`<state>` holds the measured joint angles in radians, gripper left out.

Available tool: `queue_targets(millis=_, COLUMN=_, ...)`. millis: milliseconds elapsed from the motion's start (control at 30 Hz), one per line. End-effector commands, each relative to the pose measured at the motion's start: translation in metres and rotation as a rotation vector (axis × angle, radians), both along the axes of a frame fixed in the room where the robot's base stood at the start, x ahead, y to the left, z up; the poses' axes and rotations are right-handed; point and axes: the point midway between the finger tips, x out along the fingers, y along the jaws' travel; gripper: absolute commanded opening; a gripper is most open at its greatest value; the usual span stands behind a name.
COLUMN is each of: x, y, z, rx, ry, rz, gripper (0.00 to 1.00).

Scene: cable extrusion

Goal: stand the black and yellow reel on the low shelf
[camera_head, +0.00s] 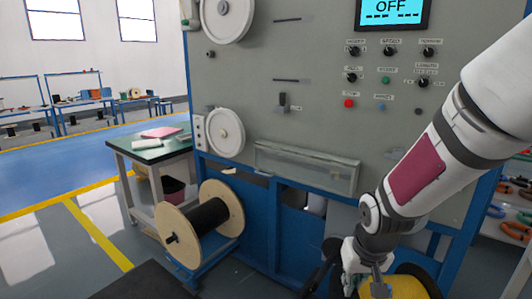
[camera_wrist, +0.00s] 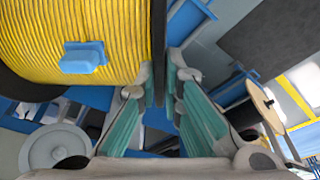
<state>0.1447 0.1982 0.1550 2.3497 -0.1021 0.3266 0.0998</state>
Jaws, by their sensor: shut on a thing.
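The black and yellow reel (camera_head: 408,287) is at the bottom edge of the head view, partly cut off and partly hidden by my arm. In the wrist view its yellow winding (camera_wrist: 75,35) fills the upper left, with a blue clip on it. My gripper (camera_wrist: 160,75) is shut on the rim of the reel's black flange, which runs between its two fingers. The gripper also shows at the bottom of the head view (camera_head: 358,268). I cannot tell which surface is the low shelf.
A grey machine panel (camera_head: 300,110) on a blue frame stands ahead. A wooden reel with black cable (camera_head: 208,217) sits low at left. A green-topped table (camera_head: 150,148) stands behind it. A rack (camera_head: 510,222) with coloured coils is at far right. Open floor lies at left.

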Motion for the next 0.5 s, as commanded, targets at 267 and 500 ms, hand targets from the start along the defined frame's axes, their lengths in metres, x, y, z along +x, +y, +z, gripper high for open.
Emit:
queue_targets(millis=267, x=-0.005, y=0.0, z=0.026, rx=-0.001, ry=0.0, rz=0.0, gripper=0.0)
queue_targets(millis=500, x=-0.014, y=0.0, z=0.041, rx=-0.001, ry=0.0, rz=0.002, gripper=0.0)
